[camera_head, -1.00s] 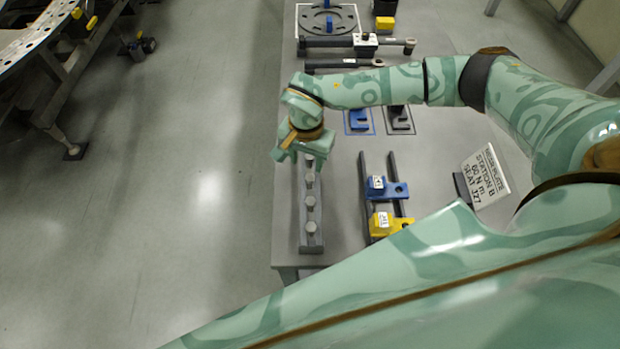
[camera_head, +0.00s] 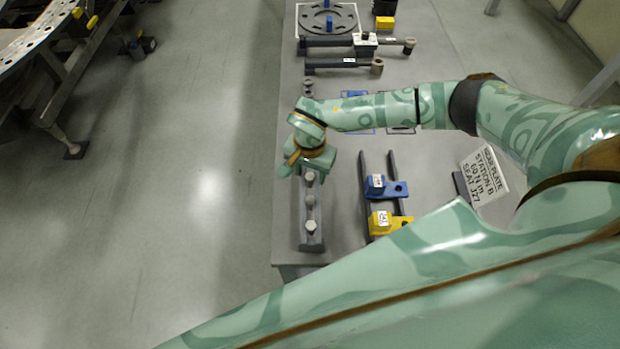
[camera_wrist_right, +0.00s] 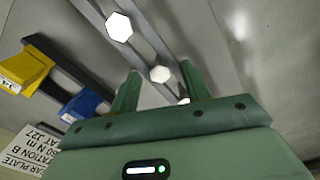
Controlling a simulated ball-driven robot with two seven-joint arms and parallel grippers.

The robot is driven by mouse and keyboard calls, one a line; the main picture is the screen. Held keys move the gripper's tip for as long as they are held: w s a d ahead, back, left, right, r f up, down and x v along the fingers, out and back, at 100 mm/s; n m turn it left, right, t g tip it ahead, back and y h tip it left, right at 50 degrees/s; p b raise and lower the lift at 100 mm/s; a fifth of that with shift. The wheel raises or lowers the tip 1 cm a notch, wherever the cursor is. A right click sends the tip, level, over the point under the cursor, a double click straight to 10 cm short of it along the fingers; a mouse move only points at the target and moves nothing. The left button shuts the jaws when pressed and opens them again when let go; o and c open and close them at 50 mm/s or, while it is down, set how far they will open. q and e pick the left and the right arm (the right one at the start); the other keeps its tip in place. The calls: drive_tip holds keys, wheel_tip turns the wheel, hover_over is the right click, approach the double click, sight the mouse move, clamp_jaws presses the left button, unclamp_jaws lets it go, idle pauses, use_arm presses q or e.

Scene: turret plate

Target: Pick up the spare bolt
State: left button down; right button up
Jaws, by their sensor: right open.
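Several hex-headed bolts stand in a row in a dark grey rack (camera_head: 313,244) at the table's front left. Three heads show in the head view: a near bolt (camera_head: 311,226), a middle bolt (camera_head: 310,200) and a far bolt (camera_head: 310,177) beside my gripper. I cannot tell which is the spare. My right gripper (camera_head: 303,172) is over the far part of the rack, hiding that end. In the right wrist view its open fingers (camera_wrist_right: 160,82) lie either side of the row, with one bolt head (camera_wrist_right: 160,74) showing between the tips. My left gripper is not in view.
Right of the rack, a blue block (camera_head: 386,187) and a yellow block (camera_head: 387,221) sit on dark rails. A station sign (camera_head: 484,174) stands further right. Dark wrenches (camera_head: 336,64) lie at the back. The table's left edge is close to the rack.

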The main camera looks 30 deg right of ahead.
drive_tip(key=shift+f, duration=0.1)
clamp_jaws()
idle(0.3)
